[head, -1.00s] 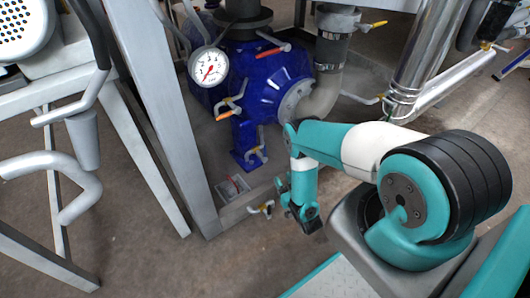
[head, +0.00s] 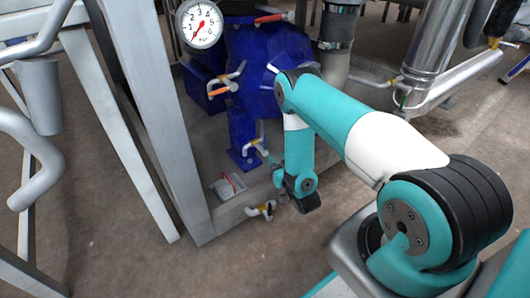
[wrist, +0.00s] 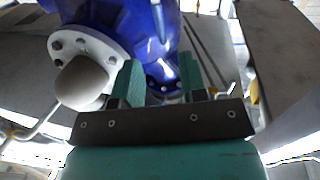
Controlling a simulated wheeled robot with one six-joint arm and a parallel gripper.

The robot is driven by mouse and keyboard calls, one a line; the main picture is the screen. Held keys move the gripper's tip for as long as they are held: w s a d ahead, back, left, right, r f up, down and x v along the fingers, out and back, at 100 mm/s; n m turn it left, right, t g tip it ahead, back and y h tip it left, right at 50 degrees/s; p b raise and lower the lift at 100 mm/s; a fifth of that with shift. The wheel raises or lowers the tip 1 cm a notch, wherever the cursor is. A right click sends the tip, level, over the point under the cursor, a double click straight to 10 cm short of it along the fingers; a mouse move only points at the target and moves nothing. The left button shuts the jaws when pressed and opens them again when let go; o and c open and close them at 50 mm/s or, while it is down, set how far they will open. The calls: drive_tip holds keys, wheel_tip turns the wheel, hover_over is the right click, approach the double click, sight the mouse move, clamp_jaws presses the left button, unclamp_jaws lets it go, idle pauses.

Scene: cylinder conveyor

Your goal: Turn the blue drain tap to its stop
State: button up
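No tap handle shows clearly as blue, so I cannot tell for certain which tap is the blue drain tap. A small brass tap (head: 254,147) sits low on the blue pump body, left of my forearm. Another brass tap (head: 262,210) is lower, at the frame's base rail. A yellow-and-white fitting (wrist: 253,93) shows right of the fingers. My arm hides part of the pump.
The blue pump (head: 262,65) stands behind, with a pressure gauge (head: 200,24) and an orange-handled valve (head: 224,83). A grey frame post (head: 155,110) stands at left. A shiny pipe (head: 432,55) is at right. The floor in front is clear.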

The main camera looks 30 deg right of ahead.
sight(265, 142)
drive_tip(key=w+b, duration=0.1)
drive_tip(key=w, duration=0.2)
drive_tip(key=w+d+b, duration=0.1)
drive_tip(key=w+b, duration=0.1)
drive_tip(key=w, duration=0.1)
drive_tip(key=w+b, duration=0.1)
drive_tip(key=w, duration=0.2)
drive_tip(key=shift+w+d, duration=0.3)
drive_tip(key=shift+w, duration=0.05)
clamp_jaws()
